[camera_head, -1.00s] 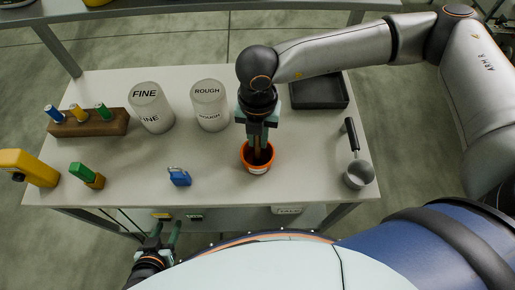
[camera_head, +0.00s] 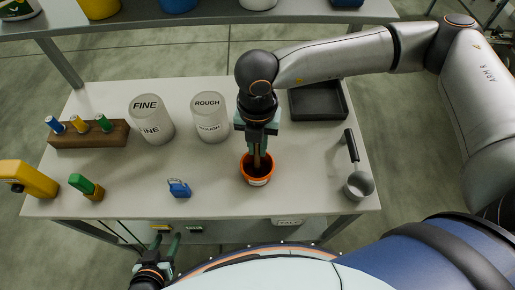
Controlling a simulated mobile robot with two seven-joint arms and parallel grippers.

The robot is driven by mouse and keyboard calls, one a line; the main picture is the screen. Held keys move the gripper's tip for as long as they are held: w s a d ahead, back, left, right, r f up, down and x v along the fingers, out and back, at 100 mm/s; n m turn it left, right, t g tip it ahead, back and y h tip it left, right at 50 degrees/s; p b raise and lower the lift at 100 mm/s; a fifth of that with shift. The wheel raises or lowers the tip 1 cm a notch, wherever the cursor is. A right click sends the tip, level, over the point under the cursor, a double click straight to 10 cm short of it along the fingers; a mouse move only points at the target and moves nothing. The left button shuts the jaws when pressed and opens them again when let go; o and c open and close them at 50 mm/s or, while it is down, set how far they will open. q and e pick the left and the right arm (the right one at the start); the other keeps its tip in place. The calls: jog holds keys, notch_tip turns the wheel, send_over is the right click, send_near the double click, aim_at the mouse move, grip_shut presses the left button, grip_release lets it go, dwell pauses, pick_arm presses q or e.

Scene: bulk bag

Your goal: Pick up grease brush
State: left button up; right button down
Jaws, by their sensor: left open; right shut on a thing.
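The grease brush (camera_head: 257,159) stands upright in an orange pot (camera_head: 257,178) with a dark inside and a pale label, near the front middle of the table. Only a short brown length of its handle shows. My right gripper (camera_head: 257,150) comes down from above and is shut on the handle, just over the pot's rim. The brush's lower end is hidden inside the pot. My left gripper (camera_head: 168,246) is open and empty, low in front of the table's front edge.
On the white table (camera_head: 215,195) stand FINE (camera_head: 151,119) and ROUGH (camera_head: 210,118) canisters, a wooden block (camera_head: 90,136) with coloured-handled tools, a blue padlock (camera_head: 179,188), a green-handled brush (camera_head: 86,187), a black tray (camera_head: 319,101) and a metal ladle (camera_head: 357,183). A yellow tool (camera_head: 29,178) is at left.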

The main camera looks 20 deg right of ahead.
jog(key=s+a+r+b, duration=0.2)
jog(key=s+a+r, duration=0.5)
jog(key=s+r, duration=0.4)
jog(key=shift+s+a+r, duration=0.15)
jog(key=shift+s+r, duration=0.05)
jog(key=shift+s, duration=0.35)
dwell(0.5)
jog(key=shift+w, duration=0.1)
dwell(0.6)
